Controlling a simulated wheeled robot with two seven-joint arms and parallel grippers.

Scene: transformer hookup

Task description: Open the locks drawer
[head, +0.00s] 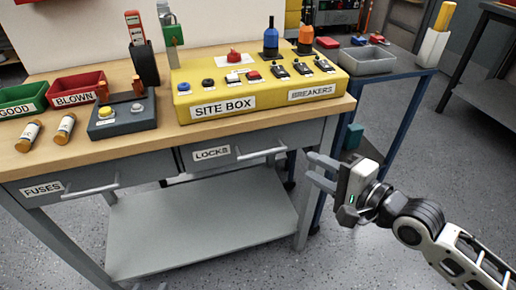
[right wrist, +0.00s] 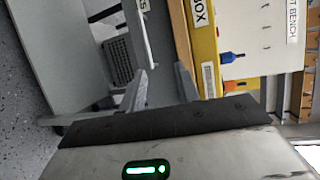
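The locks drawer (head: 230,143) is a grey front labelled LOCKS under the right half of the wooden bench top. It looks shut, flush with the bench front. Its pale bar handle (head: 262,154) runs across the front, right of the label. My right gripper (head: 313,171) is right of the handle, apart from it, with its two fingers spread and nothing between them. In the right wrist view the open fingers (right wrist: 161,85) point toward the bench, and a grey bar that looks like the handle (right wrist: 138,35) lies beyond them. My left gripper is not in view.
The fuses drawer (head: 75,190) with its own handle is at the left. A yellow site box (head: 255,90) stands on the bench top (head: 160,132). A lower grey shelf (head: 200,225) lies beneath. A blue-framed side table (head: 395,72) stands behind my right arm. Floor in front is clear.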

